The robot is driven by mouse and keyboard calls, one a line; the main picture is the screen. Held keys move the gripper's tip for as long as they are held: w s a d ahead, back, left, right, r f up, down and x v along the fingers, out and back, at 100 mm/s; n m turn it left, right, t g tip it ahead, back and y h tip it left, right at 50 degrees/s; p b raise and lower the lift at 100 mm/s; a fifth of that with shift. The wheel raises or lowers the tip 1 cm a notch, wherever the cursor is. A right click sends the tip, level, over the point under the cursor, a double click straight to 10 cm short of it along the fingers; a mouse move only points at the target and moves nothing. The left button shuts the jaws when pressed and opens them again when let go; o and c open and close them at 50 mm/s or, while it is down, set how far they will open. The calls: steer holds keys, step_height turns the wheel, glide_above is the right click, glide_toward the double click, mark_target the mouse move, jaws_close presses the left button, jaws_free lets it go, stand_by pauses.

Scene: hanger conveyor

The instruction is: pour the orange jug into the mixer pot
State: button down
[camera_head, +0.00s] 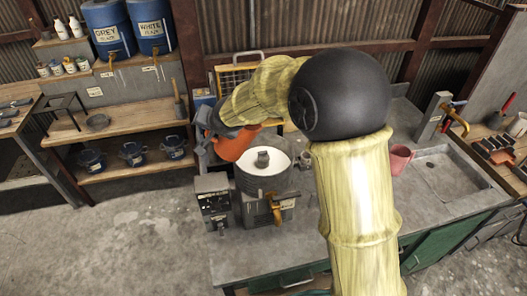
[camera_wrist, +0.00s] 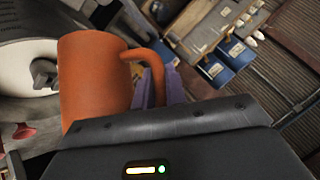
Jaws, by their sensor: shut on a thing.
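The orange jug (camera_head: 235,143) is held by its handle in my gripper, just above and behind the mixer pot (camera_head: 246,184), tilted in the head view. In the wrist view the jug (camera_wrist: 92,80) fills the left middle, its handle running to the purple fingers of my gripper (camera_wrist: 165,84). The fingers are mostly hidden behind the dark gripper body. The mixer pot is round and metal with a pale inside and a grey hub in the middle. Its rim and inside also show at the left of the wrist view (camera_wrist: 20,75). I cannot see what is inside the jug.
A control box (camera_head: 213,203) stands left of the pot. A pink jug (camera_head: 399,158) stands right, near the sink (camera_head: 440,175). Two blue barrels (camera_head: 107,28) and several blue pots sit on the shelves at left. The floor at lower left is clear.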

steer(key=shift+w+d+r+m+y+p, duration=0.1)
steer(key=shift+d+r+m+y+p, duration=0.25)
steer(key=shift+p, duration=1.05)
steer(key=shift+d+r+m+y+p, duration=0.15)
steer(key=shift+r+y+p, duration=0.3)
steer(key=shift+p, duration=0.9)
stand_by(0.4)
steer(key=shift+w+d+r+m+y+p, duration=0.1)
steer(key=shift+d+m+y+p, duration=0.15)
steer(key=shift+y+p, duration=0.65)
stand_by(0.5)
steer(key=shift+w+d+r+m+y+p, duration=0.2)
steer(key=shift+d+m+y+p, duration=0.5)
steer(key=shift+p, duration=1)
stand_by(0.4)
steer(key=shift+d+f, duration=0.1)
steer(key=shift+d, duration=0.15)
steer(key=shift+w+d+m+y+p, duration=0.15)
steer(key=shift+d+m+y+p, duration=0.1)
steer(key=shift+y+p, duration=0.2)
stand_by(0.6)
